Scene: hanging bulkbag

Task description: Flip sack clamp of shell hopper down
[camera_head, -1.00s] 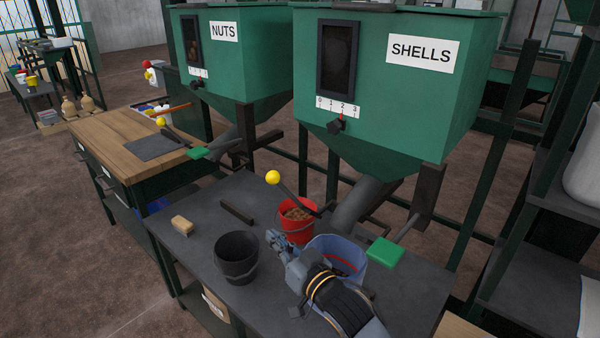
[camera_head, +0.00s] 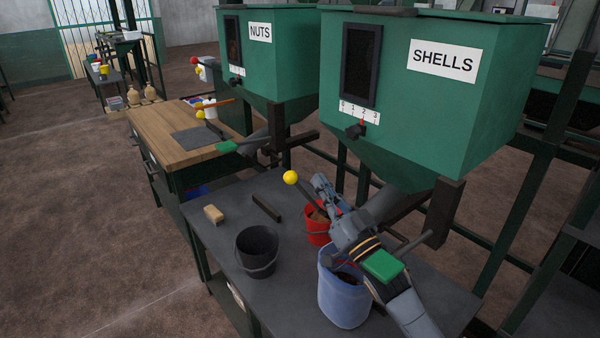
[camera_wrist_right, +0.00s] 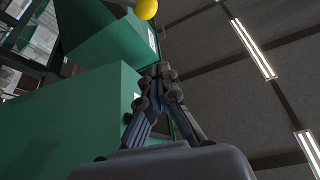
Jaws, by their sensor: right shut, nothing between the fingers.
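The shell hopper (camera_head: 425,85) is green with a SHELLS sign; its spout (camera_head: 385,205) points down to the left. By the spout a dark lever with a yellow ball (camera_head: 290,177) sticks up to the left. A green pad (camera_head: 383,264) sits on a bar from the hopper's post. I cannot tell which of these is the sack clamp. My right gripper (camera_head: 320,183) is shut and empty, just right of the yellow ball, with no clear contact. In the wrist view its fingertips (camera_wrist_right: 163,70) point up, below the ball (camera_wrist_right: 146,8). My left gripper is out of view.
A blue container (camera_head: 343,298) stands under the spout, partly behind my right arm. A red bucket (camera_head: 316,230), black bucket (camera_head: 257,252), tan block (camera_head: 213,214) and dark bar (camera_head: 266,207) are on the grey table (camera_head: 215,245). The nuts hopper (camera_head: 265,80) stands to the left.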

